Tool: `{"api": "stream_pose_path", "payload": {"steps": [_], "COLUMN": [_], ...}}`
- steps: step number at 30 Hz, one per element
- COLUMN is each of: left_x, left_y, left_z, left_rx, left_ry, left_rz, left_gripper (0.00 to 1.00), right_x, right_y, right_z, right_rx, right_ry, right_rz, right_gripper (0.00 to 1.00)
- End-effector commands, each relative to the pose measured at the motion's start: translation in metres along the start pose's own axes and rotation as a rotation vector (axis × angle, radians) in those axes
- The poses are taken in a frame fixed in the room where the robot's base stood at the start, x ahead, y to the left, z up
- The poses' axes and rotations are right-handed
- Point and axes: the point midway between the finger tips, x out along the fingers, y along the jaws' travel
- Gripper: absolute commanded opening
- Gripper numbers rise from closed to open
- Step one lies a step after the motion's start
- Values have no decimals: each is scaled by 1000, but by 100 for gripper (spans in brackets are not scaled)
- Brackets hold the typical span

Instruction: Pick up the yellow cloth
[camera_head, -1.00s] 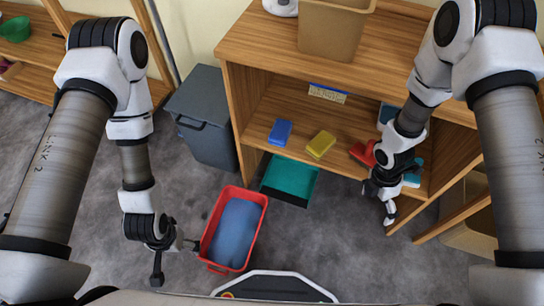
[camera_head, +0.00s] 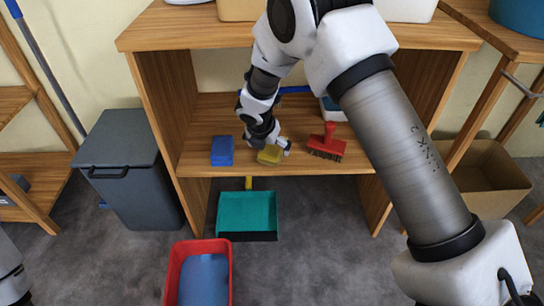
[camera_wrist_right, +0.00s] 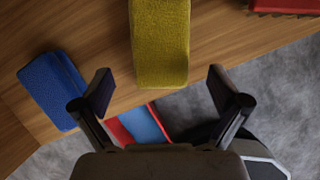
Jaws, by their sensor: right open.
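The yellow cloth (camera_head: 269,156), a folded block, lies near the front edge of the middle shelf, between a blue cloth (camera_head: 222,151) and a red brush (camera_head: 327,144). My right gripper (camera_head: 270,144) is just above and behind it and partly covers it. In the right wrist view the yellow cloth (camera_wrist_right: 160,42) lies centred ahead of the open fingers (camera_wrist_right: 160,88), with clear gaps on both sides. The fingers are empty; their height above the shelf is hard to tell. My left gripper is out of view.
A dark bin (camera_head: 128,170) stands left. A teal dustpan (camera_head: 247,212) and a red crate (camera_head: 170,280) with blue contents are on the floor below.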

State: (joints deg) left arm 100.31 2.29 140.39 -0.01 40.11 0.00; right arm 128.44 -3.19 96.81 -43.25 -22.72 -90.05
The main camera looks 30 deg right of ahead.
Motion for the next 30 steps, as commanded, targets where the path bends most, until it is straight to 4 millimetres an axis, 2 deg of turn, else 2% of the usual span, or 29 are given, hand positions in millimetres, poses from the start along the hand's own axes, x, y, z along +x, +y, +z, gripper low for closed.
{"api": "stream_pose_path", "payload": {"steps": [1,4,11,14,16,17,30], "left_x": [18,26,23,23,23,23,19], "left_y": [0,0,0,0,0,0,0], "left_z": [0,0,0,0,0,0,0], "left_rx": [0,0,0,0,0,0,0], "left_ry": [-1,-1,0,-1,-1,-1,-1], "left_rz": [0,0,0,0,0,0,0], "left_gripper": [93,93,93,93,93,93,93], "right_x": [20,33,33,33,33,33,29], "right_y": [-1,-1,-1,-1,-1,-1,-1], "right_z": [-5,-4,-2,-2,-2,-2,0], "right_rx": [1,1,0,0,0,0,0], "right_ry": [1,2,2,2,2,2,2], "right_rz": [-1,0,0,-1,-1,-1,-1], "right_gripper": [98,98,98,66,41,34,34]}}
